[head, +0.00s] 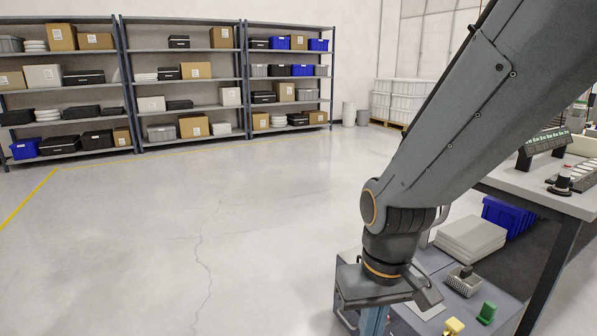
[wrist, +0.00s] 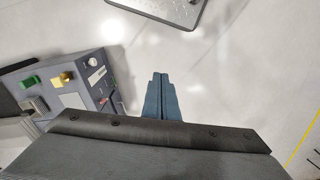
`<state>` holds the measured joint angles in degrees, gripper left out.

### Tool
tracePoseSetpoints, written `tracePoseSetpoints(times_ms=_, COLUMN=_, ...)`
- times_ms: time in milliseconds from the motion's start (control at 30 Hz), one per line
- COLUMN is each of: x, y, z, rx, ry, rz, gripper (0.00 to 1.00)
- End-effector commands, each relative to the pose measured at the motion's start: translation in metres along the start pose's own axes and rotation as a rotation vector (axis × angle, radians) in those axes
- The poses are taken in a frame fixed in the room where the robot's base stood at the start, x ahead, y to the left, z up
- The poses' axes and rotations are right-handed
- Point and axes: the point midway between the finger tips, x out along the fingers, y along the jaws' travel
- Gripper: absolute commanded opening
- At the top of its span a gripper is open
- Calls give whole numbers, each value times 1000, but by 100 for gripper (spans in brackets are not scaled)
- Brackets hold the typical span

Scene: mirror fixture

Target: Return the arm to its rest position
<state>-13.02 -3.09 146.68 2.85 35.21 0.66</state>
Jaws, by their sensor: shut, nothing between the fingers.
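My arm comes down from the upper right of the head view, across the right half of the picture. My gripper (head: 374,322) points down at the bottom edge, with its blue fingers partly cut off by the frame. In the wrist view the blue fingers of my gripper (wrist: 161,82) lie together, with nothing between them. Bare floor shows beyond them. The gripper appears beside the grey fixture box (wrist: 84,92), apart from it in the wrist view. The box carries a green part (wrist: 31,81) and a yellow part (wrist: 64,79).
A workbench (head: 520,185) stands at the right, with a blue crate (head: 508,216) below it. Grey stacked lids (head: 470,238) lie near the fixture box. Shelves (head: 187,82) line the back wall. The floor (head: 190,230) at left and middle is clear.

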Motion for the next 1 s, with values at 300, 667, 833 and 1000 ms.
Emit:
tracePoseSetpoints(times_ms=300, x=-69, y=46, z=21, rx=129, ry=-11, rz=19, gripper=0)
tracePoseSetpoints(times_ms=667, x=-90, y=67, z=30, rx=184, ry=-17, rz=27, gripper=17)
tracePoseSetpoints(times_ms=833, x=-89, y=67, z=30, rx=183, ry=-17, rz=27, gripper=17)
tracePoseSetpoints(times_ms=1000, x=-89, y=67, z=30, rx=183, ry=-17, rz=27, gripper=17)
